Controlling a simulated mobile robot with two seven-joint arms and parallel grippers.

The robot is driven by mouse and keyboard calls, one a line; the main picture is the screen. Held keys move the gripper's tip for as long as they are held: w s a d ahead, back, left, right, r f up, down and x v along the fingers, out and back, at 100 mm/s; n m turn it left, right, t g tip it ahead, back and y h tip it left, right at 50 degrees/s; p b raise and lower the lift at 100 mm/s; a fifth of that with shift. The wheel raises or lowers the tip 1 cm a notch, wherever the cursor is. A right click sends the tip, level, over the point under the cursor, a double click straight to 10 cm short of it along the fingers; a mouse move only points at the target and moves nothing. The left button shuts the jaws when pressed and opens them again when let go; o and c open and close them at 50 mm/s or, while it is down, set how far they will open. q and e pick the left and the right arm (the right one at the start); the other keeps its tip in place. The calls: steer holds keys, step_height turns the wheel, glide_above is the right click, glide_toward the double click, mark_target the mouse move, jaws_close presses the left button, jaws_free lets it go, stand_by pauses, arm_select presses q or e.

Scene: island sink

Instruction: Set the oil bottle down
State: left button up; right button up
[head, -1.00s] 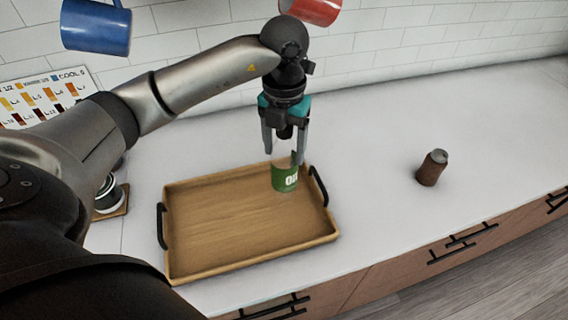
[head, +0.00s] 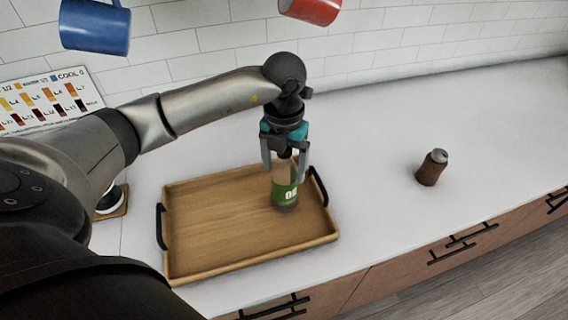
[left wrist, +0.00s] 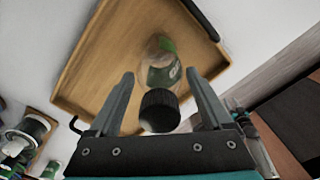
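The oil bottle (head: 285,190) is clear with a green label and a black cap. It is upright over the right part of the wooden tray (head: 215,255). Its base appears at or very near the tray floor; I cannot tell contact for certain. My left gripper (head: 284,172) points down from above, its fingers on either side of the bottle's upper body. My right gripper is not in view.
A brown can-like jar (head: 432,168) stands on the white counter at the right. A dark-and-white cup (head: 110,203) is left of the tray. Blue (head: 95,27) and red (head: 312,10) mugs are near the wall above. Counter between tray and jar is clear.

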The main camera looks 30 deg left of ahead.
arm_select(q)
steer(key=shift+o, duration=1)
steer(key=shift+r, duration=0.1)
step_height(320, 180, up, 12)
steer(key=shift+r, duration=0.1)
